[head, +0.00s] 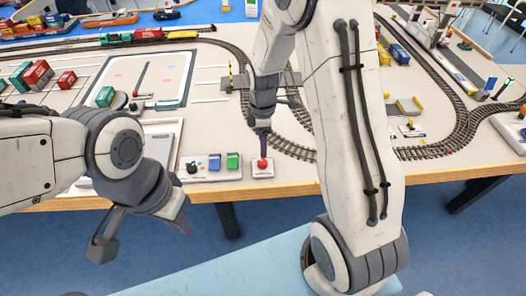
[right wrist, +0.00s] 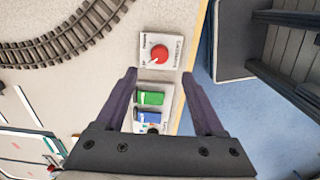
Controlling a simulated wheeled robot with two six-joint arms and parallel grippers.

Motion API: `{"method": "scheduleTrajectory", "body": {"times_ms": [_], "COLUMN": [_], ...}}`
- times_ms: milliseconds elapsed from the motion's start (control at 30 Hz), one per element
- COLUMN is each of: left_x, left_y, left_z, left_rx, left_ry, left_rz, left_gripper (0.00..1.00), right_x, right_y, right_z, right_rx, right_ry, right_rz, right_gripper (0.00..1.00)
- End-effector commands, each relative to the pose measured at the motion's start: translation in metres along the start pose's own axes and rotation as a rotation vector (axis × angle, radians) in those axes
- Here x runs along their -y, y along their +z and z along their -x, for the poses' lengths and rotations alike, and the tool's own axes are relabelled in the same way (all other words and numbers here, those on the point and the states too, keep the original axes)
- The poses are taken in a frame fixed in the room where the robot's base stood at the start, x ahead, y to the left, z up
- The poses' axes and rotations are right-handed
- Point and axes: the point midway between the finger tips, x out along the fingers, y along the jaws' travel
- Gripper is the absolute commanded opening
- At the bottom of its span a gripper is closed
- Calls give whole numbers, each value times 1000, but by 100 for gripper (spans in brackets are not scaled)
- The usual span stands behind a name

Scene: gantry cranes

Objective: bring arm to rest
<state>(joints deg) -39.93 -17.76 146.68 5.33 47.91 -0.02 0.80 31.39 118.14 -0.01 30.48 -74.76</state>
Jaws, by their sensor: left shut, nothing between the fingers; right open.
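My right gripper (head: 263,148) points down at the table's front edge, just over a small white box with a round red knob (head: 262,163). In the right wrist view this gripper (right wrist: 162,75) is open and empty. The red knob (right wrist: 159,53) shows just beyond its fingertips; I cannot tell whether they touch the box. My left gripper (head: 183,226) is shut and empty. It hangs low at the left, in front of the table edge.
A control panel with a green switch (head: 232,161) and a blue switch (head: 214,163) lies left of the red knob. Curved train track (head: 290,148) runs behind. Containers (head: 38,74), trains and model cranes stand further back. Blue floor (head: 265,222) lies open before the table.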

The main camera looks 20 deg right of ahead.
Motion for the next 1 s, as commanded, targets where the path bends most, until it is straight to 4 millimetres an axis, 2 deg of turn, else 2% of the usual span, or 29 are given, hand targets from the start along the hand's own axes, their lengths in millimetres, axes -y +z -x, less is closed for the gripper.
{"method": "scheduleTrajectory", "body": {"times_ms": [100,200,667,767,867,967,1000], "left_x": [0,0,0,0,0,0,0], "left_y": [0,0,0,0,0,0,0], "left_z": [0,-1,0,0,0,0,0], "left_rx": [0,0,0,0,0,0,0], "left_ry": [0,0,0,0,0,0,0], "left_rz": [0,0,0,0,0,0,0], "left_gripper": [0,0,0,0,0,0,0], "right_x": [-1,0,0,4,24,65,86], "right_y": [0,0,0,-6,-26,-55,-66], "right_z": [14,18,19,24,43,72,84], "right_rx": [-1,0,0,-2,-9,-25,-33], "right_ry": [3,0,0,3,8,13,13], "right_rz": [0,0,0,-10,-57,-152,-198], "right_gripper": [71,71,71,71,71,71,71]}}
